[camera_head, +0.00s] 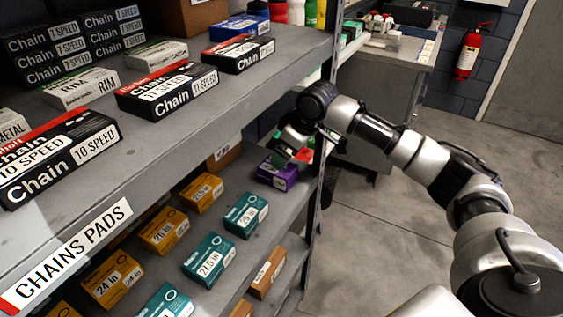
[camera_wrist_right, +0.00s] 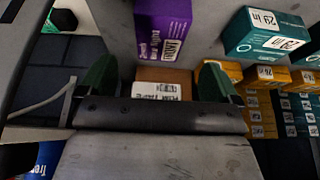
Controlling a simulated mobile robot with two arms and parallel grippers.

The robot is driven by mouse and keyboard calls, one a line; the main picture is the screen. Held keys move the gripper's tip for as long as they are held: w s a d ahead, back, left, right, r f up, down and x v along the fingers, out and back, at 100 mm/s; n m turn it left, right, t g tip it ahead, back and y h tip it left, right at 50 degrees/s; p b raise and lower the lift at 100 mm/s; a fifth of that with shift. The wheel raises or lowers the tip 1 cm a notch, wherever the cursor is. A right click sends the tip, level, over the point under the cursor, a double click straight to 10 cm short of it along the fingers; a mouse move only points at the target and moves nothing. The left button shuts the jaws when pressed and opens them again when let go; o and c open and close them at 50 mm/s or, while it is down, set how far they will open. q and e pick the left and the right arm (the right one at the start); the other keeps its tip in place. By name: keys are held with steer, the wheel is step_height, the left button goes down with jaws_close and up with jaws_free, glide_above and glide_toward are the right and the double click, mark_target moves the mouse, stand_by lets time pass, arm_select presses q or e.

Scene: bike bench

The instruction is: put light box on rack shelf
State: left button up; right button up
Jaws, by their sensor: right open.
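The rack shelf (camera_head: 300,208) holds several boxes on a lower level. A purple box (camera_head: 278,173) sits near its right end, below my right gripper (camera_head: 292,150). In the right wrist view the purple box (camera_wrist_right: 163,30) lies past the fingertips, apart from them. My right gripper (camera_wrist_right: 157,78) shows two green fingers spread apart with nothing gripped. A brown box (camera_wrist_right: 163,76) with a white label shows in the gap, farther off. My left gripper is not in view.
The upper shelf (camera_head: 150,130) holds black chain boxes (camera_head: 166,90) and overhangs the lower level. A rack post (camera_head: 322,150) stands close beside my right gripper. Teal boxes (camera_head: 246,215) and orange boxes (camera_head: 163,231) fill the lower shelf to the left. The floor at right is clear.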

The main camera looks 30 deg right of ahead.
steer(key=shift+v, duration=1.35)
steer(key=shift+f, duration=0.1)
